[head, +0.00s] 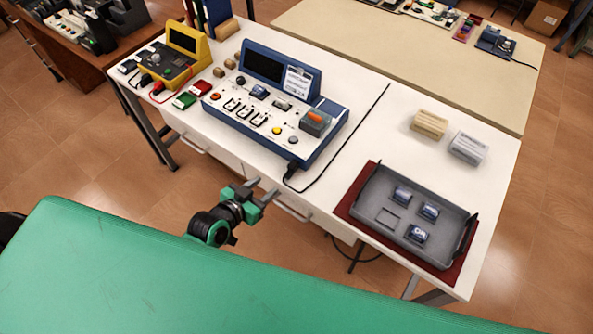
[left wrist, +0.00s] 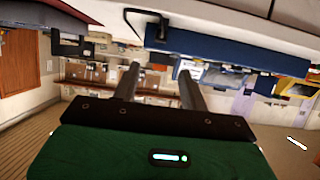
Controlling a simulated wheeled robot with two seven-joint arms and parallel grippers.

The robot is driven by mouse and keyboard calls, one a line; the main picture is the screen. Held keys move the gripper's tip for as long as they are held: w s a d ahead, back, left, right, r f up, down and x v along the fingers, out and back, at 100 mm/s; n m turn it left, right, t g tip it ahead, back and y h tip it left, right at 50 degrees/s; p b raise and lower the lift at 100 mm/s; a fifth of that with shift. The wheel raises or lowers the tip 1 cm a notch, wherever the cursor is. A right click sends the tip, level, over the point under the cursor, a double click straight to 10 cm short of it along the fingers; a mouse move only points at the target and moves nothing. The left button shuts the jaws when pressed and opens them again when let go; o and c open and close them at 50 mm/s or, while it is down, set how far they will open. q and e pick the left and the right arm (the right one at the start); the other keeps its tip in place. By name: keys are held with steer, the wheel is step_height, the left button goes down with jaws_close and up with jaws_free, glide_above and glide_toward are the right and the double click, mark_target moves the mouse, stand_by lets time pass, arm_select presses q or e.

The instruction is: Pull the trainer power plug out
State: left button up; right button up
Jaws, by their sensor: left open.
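The trainer (head: 277,117) is a blue console with a white sloped panel, standing on the white table. Its black power plug (head: 292,168) sits at the trainer's front edge, near the right corner, with a black cable running from it. In the left wrist view the plug (left wrist: 161,31) appears as a dark piece by the trainer's blue side (left wrist: 235,45), beyond the fingers. My left gripper (head: 263,188) is open and empty by the table's front edge, left of and nearer than the plug, not touching it. Its fingers (left wrist: 159,69) show apart in the wrist view. My right gripper is not in view.
A grey tray (head: 374,190) with several small modules lies on a red mat to the right. Two boxes (head: 429,124) (head: 467,147) stand behind it. A yellow meter (head: 178,58) stands left of the trainer. The table between trainer and tray is clear except for the cable (head: 351,140).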

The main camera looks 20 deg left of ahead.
mark_target(291, 166)
arm_select(q)
steer(key=p+x, duration=0.2)
steer(key=x, duration=1)
steer(key=shift+w+d, duration=0.1)
steer(key=shift+w, duration=0.2)
steer(key=shift+w+d+f, duration=0.15)
steer(key=shift+w+f, duration=0.15)
steer(key=shift+w, duration=0.2)
steer(key=shift+c, duration=0.4)
